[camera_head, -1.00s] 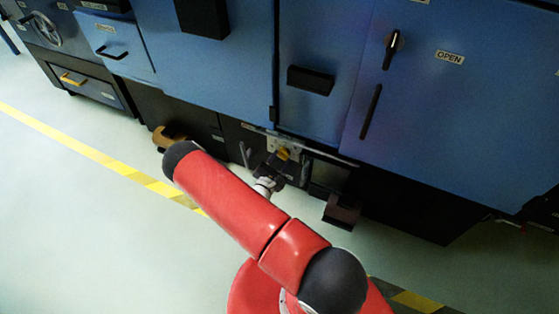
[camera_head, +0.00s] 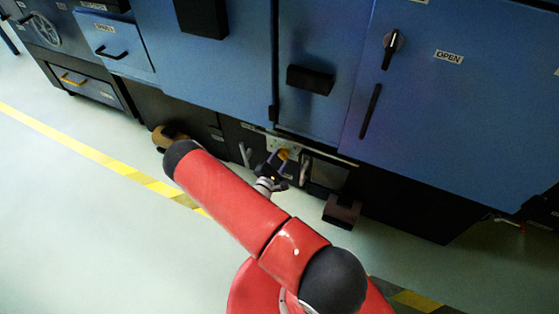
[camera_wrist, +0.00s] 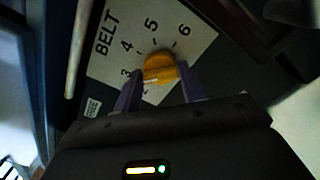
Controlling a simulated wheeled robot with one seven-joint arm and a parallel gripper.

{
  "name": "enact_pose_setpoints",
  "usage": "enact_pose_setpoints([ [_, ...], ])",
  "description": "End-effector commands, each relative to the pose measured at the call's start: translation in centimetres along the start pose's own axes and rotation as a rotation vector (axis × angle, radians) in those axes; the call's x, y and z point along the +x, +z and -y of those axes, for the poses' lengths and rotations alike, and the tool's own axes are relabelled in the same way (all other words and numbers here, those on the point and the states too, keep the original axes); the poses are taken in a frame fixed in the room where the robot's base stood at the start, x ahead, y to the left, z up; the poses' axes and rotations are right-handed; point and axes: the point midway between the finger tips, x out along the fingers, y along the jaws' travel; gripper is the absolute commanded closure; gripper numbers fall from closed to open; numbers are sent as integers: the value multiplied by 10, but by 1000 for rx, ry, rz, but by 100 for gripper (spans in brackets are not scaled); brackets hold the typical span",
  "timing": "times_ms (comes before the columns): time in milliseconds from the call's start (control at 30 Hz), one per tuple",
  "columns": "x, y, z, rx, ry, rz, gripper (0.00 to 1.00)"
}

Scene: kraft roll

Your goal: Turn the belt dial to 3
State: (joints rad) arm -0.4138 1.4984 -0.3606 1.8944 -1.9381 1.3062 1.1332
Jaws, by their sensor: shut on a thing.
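The belt dial (camera_wrist: 160,68) is a yellow-orange knob on a pale plate marked BELT (camera_wrist: 104,32) in the wrist view. The figures 3, 4, 5 and 6 show around it, with 3 to its left, by my left finger. A pale mark shows on the dial's lower left, but I cannot tell exactly which figure it points at. My gripper (camera_wrist: 160,74) is shut on the dial, with one purple finger on each side. In the head view the dial (camera_head: 283,154) is small, low on the blue machine, with my gripper (camera_head: 278,162) at it.
A grey lever (camera_head: 245,154) stands left of the dial plate and another handle (camera_head: 305,169) right of it. A dark box-like pedal (camera_head: 341,211) juts out at the lower right. Blue doors (camera_head: 440,110) are above; pale floor (camera_head: 80,220) is open at left.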

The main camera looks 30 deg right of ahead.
Motion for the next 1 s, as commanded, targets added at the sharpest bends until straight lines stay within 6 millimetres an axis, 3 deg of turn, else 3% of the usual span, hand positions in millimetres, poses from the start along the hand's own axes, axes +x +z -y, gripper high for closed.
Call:
enact_pose_setpoints([
  [100,-1,-1,1,-1,-1,-2,82],
  [133,-1,-1,0,-1,-1,-2,55],
  [267,-1,-1,0,-2,-1,-2,38],
  [633,-7,-1,0,-2,-1,-2,37],
  [1000,-65,-2,0,-2,1,-4,37],
])
